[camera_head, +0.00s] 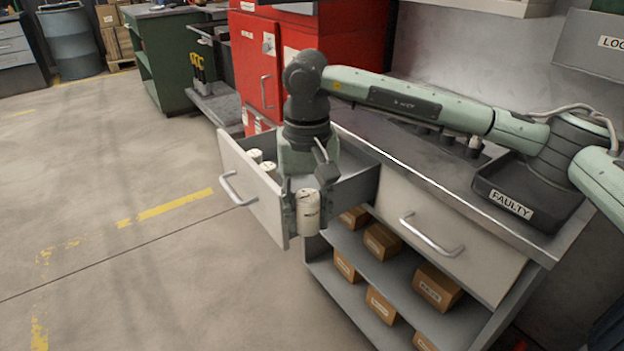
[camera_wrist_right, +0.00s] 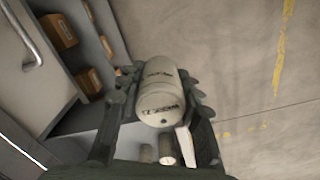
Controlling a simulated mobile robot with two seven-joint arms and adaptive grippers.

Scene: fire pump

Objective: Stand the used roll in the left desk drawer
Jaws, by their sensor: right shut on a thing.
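The used roll, a pale cylinder with dark print (camera_head: 308,212), is held by my right gripper (camera_head: 306,194) and looks roughly upright. The gripper's fingers are on both sides of the roll in the right wrist view (camera_wrist_right: 165,98). The left desk drawer (camera_head: 262,200) is pulled open. In the head view the roll overlaps the drawer's right front corner; I cannot tell whether it is above the drawer or just outside its side wall. Two similar pale rolls (camera_head: 262,163) stand in the drawer near its front panel. My left gripper is not in view.
The right drawer (camera_head: 440,235) is shut, with a protruding handle. Shelves below hold several brown boxes (camera_head: 438,287). A dark tray labelled FAULTY (camera_head: 510,204) sits on the desktop. A red cabinet (camera_head: 275,65) stands behind the open drawer. The floor at left is clear.

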